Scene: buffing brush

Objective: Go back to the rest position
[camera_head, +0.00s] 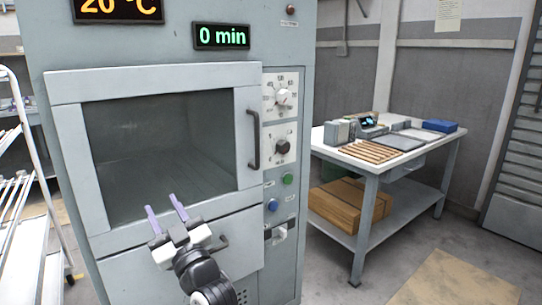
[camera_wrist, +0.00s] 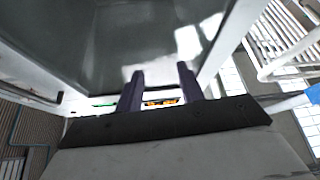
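My gripper (camera_head: 166,212) is in front of the lower part of the grey oven cabinet (camera_head: 222,48), near the bottom edge of its windowed door. Its two purple fingers stand apart with nothing between them. In the wrist view the same fingers (camera_wrist: 160,88) are spread and empty, with the dark door window (camera_wrist: 140,40) beyond them. The oven door (camera_head: 160,150) looks closed, with a dark vertical handle (camera_head: 253,139) on its right side. Whether a finger touches the cabinet I cannot tell.
A control panel with knobs (camera_head: 282,97) and green and blue buttons is right of the door. A worktable (camera_head: 365,170) with wooden strips, trays and boxes stands at the right. A white rack (camera_head: 22,190) is close on the left.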

